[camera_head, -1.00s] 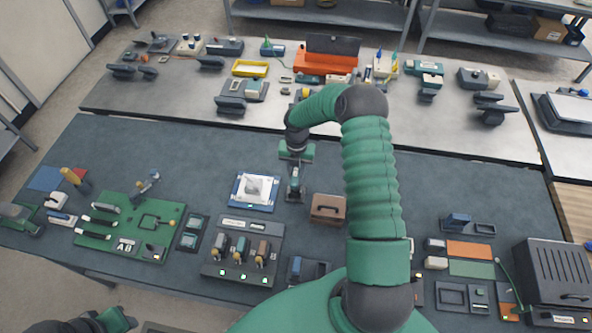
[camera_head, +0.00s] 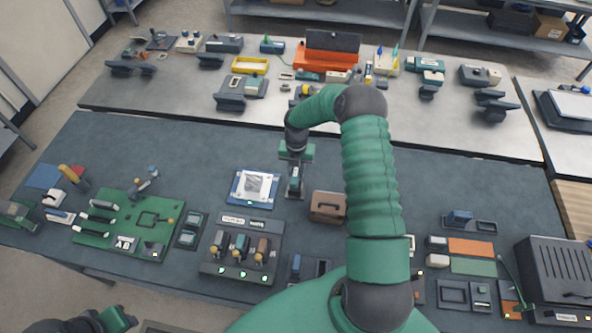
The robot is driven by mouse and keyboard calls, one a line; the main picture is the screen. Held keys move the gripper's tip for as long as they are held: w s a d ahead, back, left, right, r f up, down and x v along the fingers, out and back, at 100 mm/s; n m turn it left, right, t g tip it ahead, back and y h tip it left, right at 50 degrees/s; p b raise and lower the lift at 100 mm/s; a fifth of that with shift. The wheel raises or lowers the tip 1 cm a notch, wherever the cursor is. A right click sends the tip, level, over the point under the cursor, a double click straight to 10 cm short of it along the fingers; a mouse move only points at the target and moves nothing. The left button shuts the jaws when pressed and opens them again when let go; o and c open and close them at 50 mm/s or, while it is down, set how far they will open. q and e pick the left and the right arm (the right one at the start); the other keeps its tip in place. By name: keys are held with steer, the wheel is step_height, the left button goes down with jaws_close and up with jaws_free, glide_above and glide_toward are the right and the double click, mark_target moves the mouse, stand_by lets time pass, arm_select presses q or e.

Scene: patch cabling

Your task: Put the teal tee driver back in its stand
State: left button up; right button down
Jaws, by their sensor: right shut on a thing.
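My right gripper (camera_head: 295,188) points down just above the dark bench mat, between a blue-framed white pad and a brown case. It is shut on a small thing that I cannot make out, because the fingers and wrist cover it. I cannot pick out the teal tee driver for certain. A dark rack (camera_head: 240,222) in front of the gripper holds three upright handled tools, with green lights along its front edge; I cannot tell whether it is the driver's stand. My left gripper (camera_head: 118,319) is low at the bottom left edge, partly cut off, far from these things.
The blue-framed pad (camera_head: 240,200) lies left of my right gripper and the brown case (camera_head: 328,207) right of it. A green board (camera_head: 120,225) lies further left. A black vented box (camera_head: 555,270) stands at the right.

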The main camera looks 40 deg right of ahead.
steer(key=shift+f, duration=0.45)
steer(key=c, duration=1.1)
jaws_free()
steer(key=r+b, duration=0.1)
steer(key=r, duration=0.4)
steer(key=r+b, duration=0.1)
steer(key=r, duration=0.5)
steer(key=r+b, duration=0.2)
steer(key=r, duration=0.3)
steer(key=shift+w+d+r, duration=0.25)
steer(key=shift+d+r, duration=0.05)
steer(key=shift+r, duration=0.1)
